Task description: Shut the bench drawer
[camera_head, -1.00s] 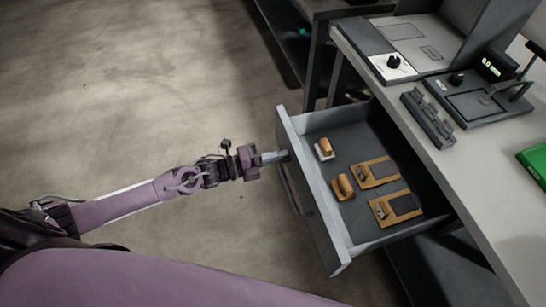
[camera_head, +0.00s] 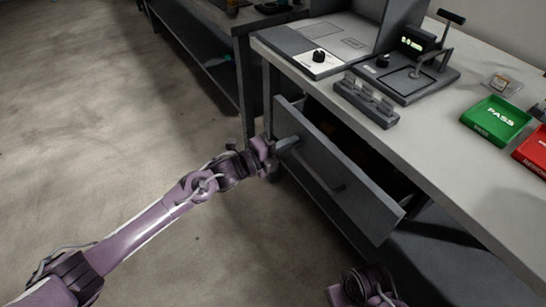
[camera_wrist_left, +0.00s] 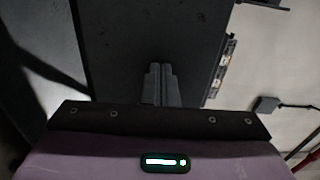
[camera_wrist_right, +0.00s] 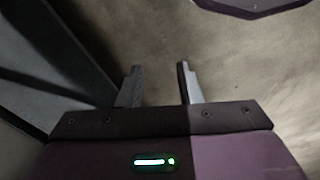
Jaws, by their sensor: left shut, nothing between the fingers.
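The bench drawer (camera_head: 335,175) has a grey front with a bar handle (camera_head: 328,182). It stands partly out from under the bench top, with a dark gap behind its front. My left gripper (camera_head: 289,145) is shut and empty, its fingertips against or very near the drawer front, left of the handle. In the left wrist view its closed fingers (camera_wrist_left: 160,84) point at a dark panel. My right gripper (camera_wrist_right: 160,85) is open and empty in the right wrist view, above bare floor. In the head view only part of my right wrist shows at the bottom; its fingers cannot be made out.
The bench top (camera_head: 430,150) carries a grey device with a knob (camera_head: 318,57), a gauge (camera_head: 405,75), a dark slotted block (camera_head: 366,100), a green PASS tray (camera_head: 495,120) and a red tray (camera_head: 535,150). Another bench stands behind. The floor (camera_head: 90,130) to the left is clear.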

